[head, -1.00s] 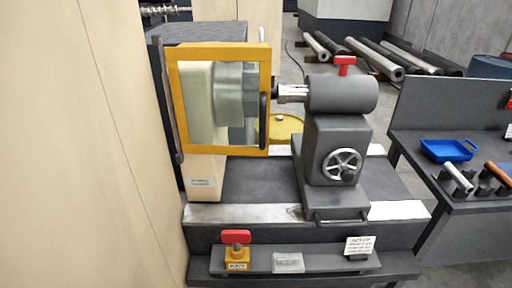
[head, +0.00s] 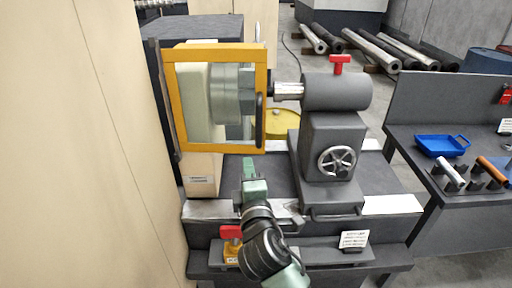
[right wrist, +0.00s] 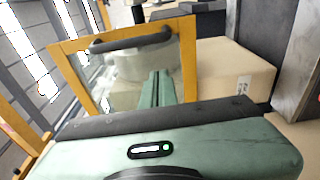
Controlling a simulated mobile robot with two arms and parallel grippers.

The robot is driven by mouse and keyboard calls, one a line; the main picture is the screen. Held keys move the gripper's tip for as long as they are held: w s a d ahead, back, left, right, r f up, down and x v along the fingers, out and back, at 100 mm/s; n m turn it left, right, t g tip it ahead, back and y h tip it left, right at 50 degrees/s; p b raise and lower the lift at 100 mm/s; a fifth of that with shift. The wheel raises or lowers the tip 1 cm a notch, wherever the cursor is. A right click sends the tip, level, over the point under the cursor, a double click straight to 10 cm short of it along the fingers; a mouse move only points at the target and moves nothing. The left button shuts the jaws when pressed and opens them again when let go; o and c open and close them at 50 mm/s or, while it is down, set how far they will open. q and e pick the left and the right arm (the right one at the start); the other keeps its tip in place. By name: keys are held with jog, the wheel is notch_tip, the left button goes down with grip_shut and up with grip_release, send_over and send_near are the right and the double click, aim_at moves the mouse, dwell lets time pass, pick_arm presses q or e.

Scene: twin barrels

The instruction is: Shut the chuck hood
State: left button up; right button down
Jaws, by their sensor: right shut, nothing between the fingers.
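The chuck hood is a yellow frame (head: 175,105) with a clear pane and a black upright handle (head: 260,120) on its right side. The grey chuck (head: 228,95) shows through the pane. I cannot tell how far the hood stands from closed. My right gripper (head: 249,164) is shut and empty, just below the hood's lower edge and left of the handle. In the right wrist view, the shut fingers (right wrist: 158,80) point toward the hood frame (right wrist: 188,60), with the handle (right wrist: 130,39) beyond them. My left gripper is not in view.
The grey tailstock (head: 335,135) with its handwheel (head: 337,162) stands right of the hood. A red-topped yellow switch box (head: 231,235) sits at the front, partly behind my arm. A bench with a blue tray (head: 442,146) is at right. A pale panel (head: 85,150) closes the left.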

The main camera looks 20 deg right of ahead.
aim_at(259, 144)
jog(key=w+d+p, duration=0.2)
jog(key=w+d, duration=0.2)
jog(key=w, duration=0.2)
jog(key=shift+a, duration=0.15)
jog(key=shift+w+d, duration=0.9)
jog(key=shift+w, duration=0.05)
jog(key=shift+s+r, duration=0.1)
jog(key=shift+s, duration=0.05)
jog(key=shift+p, duration=0.3)
